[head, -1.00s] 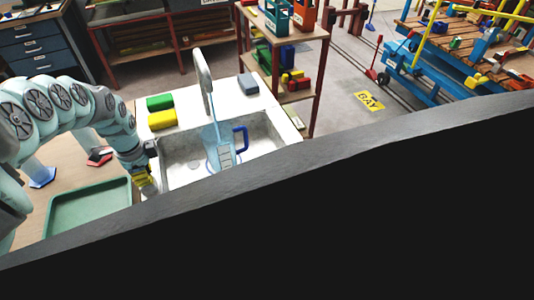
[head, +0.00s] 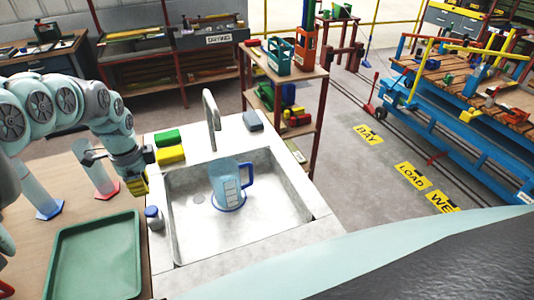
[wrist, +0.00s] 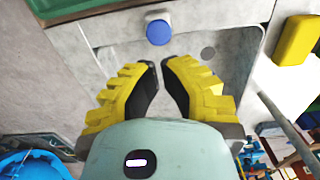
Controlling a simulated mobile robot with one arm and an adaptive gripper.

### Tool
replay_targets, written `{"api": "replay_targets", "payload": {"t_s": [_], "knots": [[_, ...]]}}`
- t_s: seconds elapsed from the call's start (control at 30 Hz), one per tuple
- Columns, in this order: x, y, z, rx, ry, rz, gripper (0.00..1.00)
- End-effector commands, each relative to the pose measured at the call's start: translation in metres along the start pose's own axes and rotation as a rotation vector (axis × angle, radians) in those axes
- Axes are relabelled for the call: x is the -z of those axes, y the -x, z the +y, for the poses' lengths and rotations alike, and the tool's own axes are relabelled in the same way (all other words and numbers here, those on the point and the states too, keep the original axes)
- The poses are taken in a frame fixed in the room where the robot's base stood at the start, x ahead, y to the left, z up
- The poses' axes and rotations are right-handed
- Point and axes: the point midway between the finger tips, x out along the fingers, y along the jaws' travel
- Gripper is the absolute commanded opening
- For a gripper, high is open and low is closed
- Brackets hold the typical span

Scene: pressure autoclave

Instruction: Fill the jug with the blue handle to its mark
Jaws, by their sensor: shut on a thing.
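The clear jug (head: 226,178) with the blue handle (head: 248,174) stands upright in the sink basin, under the tap (head: 211,112). It has a white scale on its side and a blue base ring. Its water level and any running stream cannot be made out. My gripper (head: 145,186) is left of the sink, above and behind a white, blue-capped knob (head: 153,213) on the sink's left rim. In the wrist view, my gripper's yellow fingers (wrist: 161,66) are drawn together at the tips with nothing visible between them. The blue cap (wrist: 159,32) lies just beyond the tips, apart from them.
Green (head: 167,137) and yellow (head: 170,155) blocks lie on the sink's back left rim, a grey block (head: 253,121) at the back right. A green tray (head: 137,250) and two clear vessels with blue (head: 49,210) and red (head: 107,190) bases occupy the left table.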

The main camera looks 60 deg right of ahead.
Motion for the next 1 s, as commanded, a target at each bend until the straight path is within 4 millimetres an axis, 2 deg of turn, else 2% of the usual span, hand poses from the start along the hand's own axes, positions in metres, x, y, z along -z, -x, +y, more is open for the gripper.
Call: {"api": "replay_targets", "payload": {"t_s": [0.17, 0.3, 1.0], "knots": [[-0.001, 0.029, 0.0, 0.0, -0.001, -0.004, 0.0], [0.0, 0.037, 0.0, -0.001, -0.001, -0.001, 0.0], [0.001, 0.039, 0.0, 0.001, -0.003, 0.001, 0.0]]}}
